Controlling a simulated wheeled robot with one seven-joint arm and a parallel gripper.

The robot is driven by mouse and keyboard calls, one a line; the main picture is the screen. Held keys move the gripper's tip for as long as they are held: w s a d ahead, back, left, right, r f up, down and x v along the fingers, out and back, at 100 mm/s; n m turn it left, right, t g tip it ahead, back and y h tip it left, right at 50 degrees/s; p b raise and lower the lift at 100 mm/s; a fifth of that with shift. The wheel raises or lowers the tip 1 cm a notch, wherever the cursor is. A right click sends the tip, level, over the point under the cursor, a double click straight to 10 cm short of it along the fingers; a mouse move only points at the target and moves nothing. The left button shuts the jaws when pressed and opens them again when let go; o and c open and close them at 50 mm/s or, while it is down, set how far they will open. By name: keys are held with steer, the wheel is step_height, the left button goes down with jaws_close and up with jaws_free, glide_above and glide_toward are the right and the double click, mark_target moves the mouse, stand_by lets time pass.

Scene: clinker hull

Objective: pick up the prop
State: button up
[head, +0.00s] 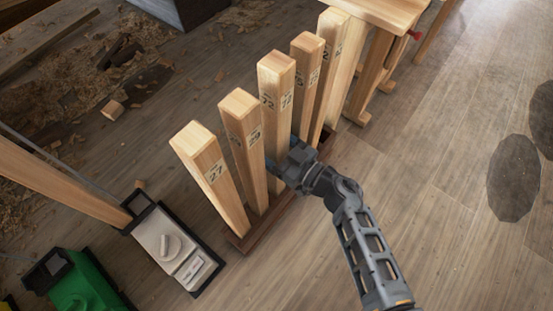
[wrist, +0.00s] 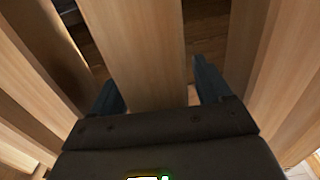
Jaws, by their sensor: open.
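Several wooden props stand upright in a row in a low dark rack (head: 240,241). The nearest is marked 27 (head: 212,178), then 29 (head: 247,140), then 72 (head: 276,95), with more behind. My gripper (head: 283,160) is low on the right side of the row, at the prop marked 72. In the wrist view a prop (wrist: 140,50) stands between the two open fingers (wrist: 158,88). A narrow gap shows beside the right finger. Contact with the left finger is unclear.
Neighbouring props (wrist: 40,50) stand close on both sides. A wooden bench (head: 385,12) stands beyond the row. A black-framed tray with a pale block (head: 168,250) and a green case (head: 80,288) are at lower left. Floor (head: 440,150) to the right is mostly clear.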

steer(key=shift+r, duration=0.1)
jaws_close()
stand_by(0.7)
